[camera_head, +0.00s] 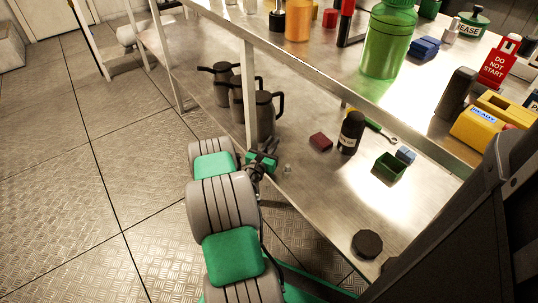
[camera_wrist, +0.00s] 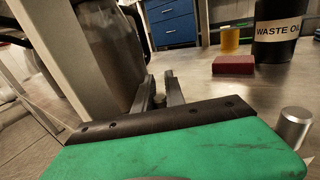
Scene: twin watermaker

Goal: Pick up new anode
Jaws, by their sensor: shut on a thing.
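My gripper (camera_head: 262,161) reaches in over the left edge of the lower metal shelf (camera_head: 330,200), close to a table leg. In the wrist view its two dark fingers (camera_wrist: 160,93) are shut on a small grey piece (camera_wrist: 159,101), mostly hidden between them. It may be an anode, but too little shows to tell. A short silver cylinder (camera_wrist: 294,128) stands upright on the shelf, right of the fingers and apart from them. It also shows in the head view (camera_head: 287,168), just right of my gripper. No label marks either as new.
A pale post (camera_head: 249,90) and grey jugs (camera_head: 264,115) stand close by my gripper. A red block (camera_head: 321,141), a black waste oil bottle (camera_head: 351,132), a green box (camera_head: 389,168) and a black disc (camera_head: 367,244) sit rightward. The shelf's front middle is clear.

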